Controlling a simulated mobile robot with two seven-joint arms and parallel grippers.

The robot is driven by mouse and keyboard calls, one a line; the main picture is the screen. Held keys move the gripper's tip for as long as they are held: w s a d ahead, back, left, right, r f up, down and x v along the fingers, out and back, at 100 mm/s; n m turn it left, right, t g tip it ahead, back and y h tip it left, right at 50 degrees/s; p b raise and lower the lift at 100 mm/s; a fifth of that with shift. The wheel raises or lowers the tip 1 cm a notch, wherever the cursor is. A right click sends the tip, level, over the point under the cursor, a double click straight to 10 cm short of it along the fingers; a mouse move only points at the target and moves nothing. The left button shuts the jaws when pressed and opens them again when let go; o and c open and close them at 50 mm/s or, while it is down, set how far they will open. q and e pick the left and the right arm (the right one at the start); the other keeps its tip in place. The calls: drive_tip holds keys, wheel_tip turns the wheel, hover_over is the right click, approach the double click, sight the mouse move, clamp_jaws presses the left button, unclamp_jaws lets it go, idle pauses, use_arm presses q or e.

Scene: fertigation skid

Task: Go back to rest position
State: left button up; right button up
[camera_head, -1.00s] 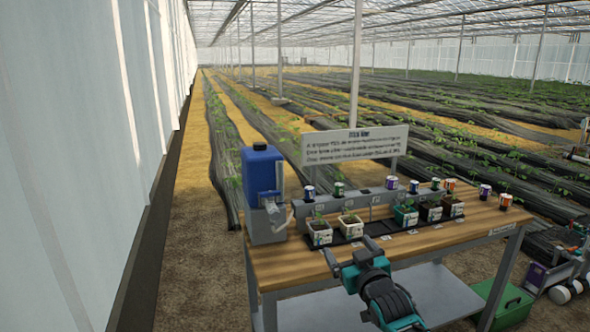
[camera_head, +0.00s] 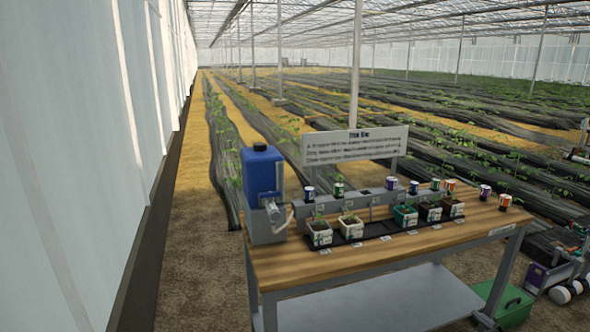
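Neither of my grippers shows in the head view at this moment. The wooden workbench (camera_head: 345,267) stands in front of me, its top in full view with no arm over it. A blue jug (camera_head: 262,172) sits on a grey stand (camera_head: 266,232) at the bench's left end, with a spout or tap (camera_head: 270,211) on its front. Several small potted seedlings stand in a row on the bench, among them a white pot (camera_head: 351,228) and a green pot (camera_head: 405,216).
Several small cans, such as an orange-labelled one (camera_head: 505,201), line the back of the bench. A sign board (camera_head: 355,146) rises behind it. A green box (camera_head: 505,305) and a wheeled cart (camera_head: 560,278) stand at right. A white wall (camera_head: 80,150) runs along the left.

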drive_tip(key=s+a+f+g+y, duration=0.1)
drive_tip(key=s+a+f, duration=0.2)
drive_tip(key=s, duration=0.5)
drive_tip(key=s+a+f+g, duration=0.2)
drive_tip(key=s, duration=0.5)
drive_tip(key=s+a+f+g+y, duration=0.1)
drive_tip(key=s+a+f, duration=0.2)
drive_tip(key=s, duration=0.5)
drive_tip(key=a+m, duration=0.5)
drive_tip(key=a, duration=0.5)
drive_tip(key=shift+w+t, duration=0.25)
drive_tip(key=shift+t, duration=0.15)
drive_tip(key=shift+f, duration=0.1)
